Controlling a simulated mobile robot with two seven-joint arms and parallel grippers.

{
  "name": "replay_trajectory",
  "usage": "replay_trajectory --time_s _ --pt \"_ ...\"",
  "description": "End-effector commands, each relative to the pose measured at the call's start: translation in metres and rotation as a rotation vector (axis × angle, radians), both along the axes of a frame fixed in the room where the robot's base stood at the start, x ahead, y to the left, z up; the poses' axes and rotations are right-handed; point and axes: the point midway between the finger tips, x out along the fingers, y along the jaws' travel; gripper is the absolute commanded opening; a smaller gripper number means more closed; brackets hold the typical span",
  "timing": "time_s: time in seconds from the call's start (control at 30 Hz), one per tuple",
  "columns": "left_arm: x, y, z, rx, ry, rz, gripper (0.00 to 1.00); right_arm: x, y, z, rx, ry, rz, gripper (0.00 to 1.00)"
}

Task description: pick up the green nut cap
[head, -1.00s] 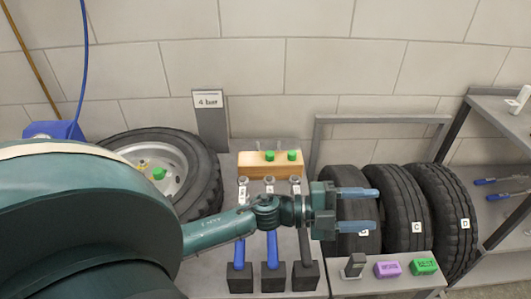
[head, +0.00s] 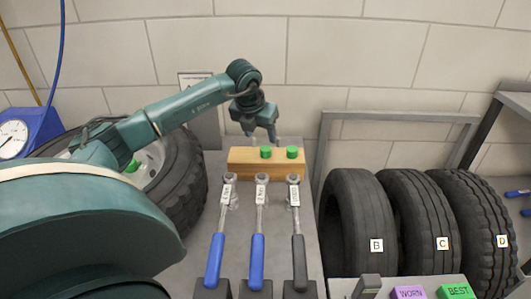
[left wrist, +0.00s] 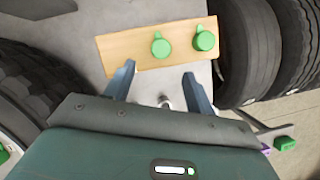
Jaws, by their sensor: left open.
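Two green nut caps, the left one (head: 265,152) and the right one (head: 292,152), stand on a wooden block (head: 240,162). My left gripper (head: 261,135) points down above and behind the block, near the left cap. In the left wrist view, the left cap (left wrist: 160,46) and right cap (left wrist: 204,40) show on the block (left wrist: 118,52), beyond the open, empty fingers (left wrist: 160,88). Another green cap (head: 133,166) shows at the lying wheel, partly hidden by my arm. My right gripper is not in view.
Three labelled wrenches stand in front of the block, the middle one (head: 259,210) blue-handled. Upright tyres B (head: 352,215), C (head: 420,210) and D (head: 480,205) are at the right. A lying wheel (head: 190,190) is at the left. A wall is close behind.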

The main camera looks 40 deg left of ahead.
Motion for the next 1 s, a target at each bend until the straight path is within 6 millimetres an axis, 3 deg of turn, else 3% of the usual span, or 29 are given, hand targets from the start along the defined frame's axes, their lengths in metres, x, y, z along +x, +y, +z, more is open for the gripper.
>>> replay_trajectory --time_s 0.6,0.87,1.0 --pt "0.028 0.008 -0.065 -0.004 -0.001 -0.002 0.55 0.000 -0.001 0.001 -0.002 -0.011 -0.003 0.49" --pt "0.030 0.009 -0.069 -0.002 -0.002 -0.002 0.55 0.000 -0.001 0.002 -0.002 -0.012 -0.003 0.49" --pt "0.030 0.009 -0.069 -0.002 -0.002 -0.002 0.46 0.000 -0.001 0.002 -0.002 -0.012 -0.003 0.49"
